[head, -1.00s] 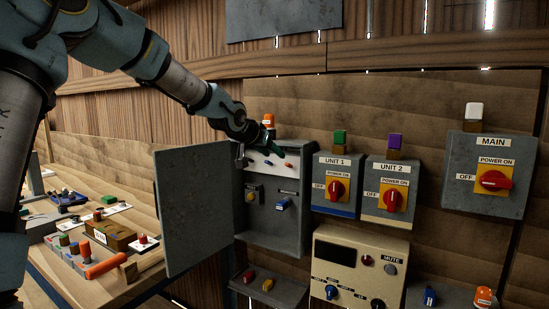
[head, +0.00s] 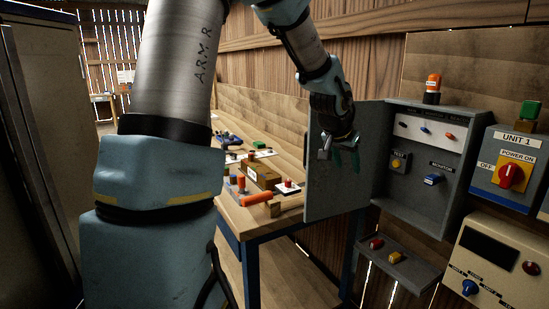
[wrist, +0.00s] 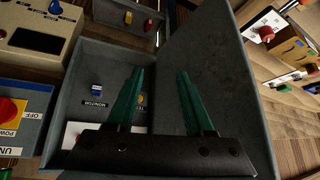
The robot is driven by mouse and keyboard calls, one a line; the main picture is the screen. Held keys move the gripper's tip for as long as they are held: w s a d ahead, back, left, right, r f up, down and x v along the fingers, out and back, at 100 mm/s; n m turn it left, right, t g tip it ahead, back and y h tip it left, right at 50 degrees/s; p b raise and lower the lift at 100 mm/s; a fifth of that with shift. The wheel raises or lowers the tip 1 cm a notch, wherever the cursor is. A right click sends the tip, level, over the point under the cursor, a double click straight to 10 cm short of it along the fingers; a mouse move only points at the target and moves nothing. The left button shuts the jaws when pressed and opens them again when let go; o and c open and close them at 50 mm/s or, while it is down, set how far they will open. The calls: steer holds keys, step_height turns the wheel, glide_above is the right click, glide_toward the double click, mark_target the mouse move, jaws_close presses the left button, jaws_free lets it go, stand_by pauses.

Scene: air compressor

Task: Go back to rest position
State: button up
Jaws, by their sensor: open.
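My gripper (head: 343,158) is open and empty, with its green fingers pointing down in front of the open grey door of the control box. In the wrist view, my gripper (wrist: 160,85) has its two green fingers spread apart with nothing between them. The box door (head: 328,190) stands swung open to the left. The open control box (head: 435,215) shows a white panel with small switches, a yellow knob and a blue knob inside. The box also shows in the wrist view (wrist: 70,100), tilted by the camera angle.
The workbench (head: 285,222) with several small parts and an orange-handled tool (head: 257,199) stands left of the door. UNIT 1 (head: 513,170) and a beige panel (head: 495,255) are at right. A small shelf (head: 408,268) with a red and a yellow button sits below the box.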

steer(key=s+a+f+n+g+y, duration=0.1)
steer(key=s+a+f+n, duration=0.1)
steer(key=s+a, duration=0.3)
steer(key=s+a+f+n+g+y, duration=0.1)
steer(key=s+a, duration=0.5)
steer(key=a, duration=0.6)
steer(key=s+a+f+n+g+y, duration=0.2)
steer(key=s+a+f+n, duration=0.2)
steer(key=a, duration=0.5)
steer(key=shift+s+a+f, duration=0.35)
steer(key=shift+s+f, duration=0.2)
steer(key=shift+s, duration=0.45)
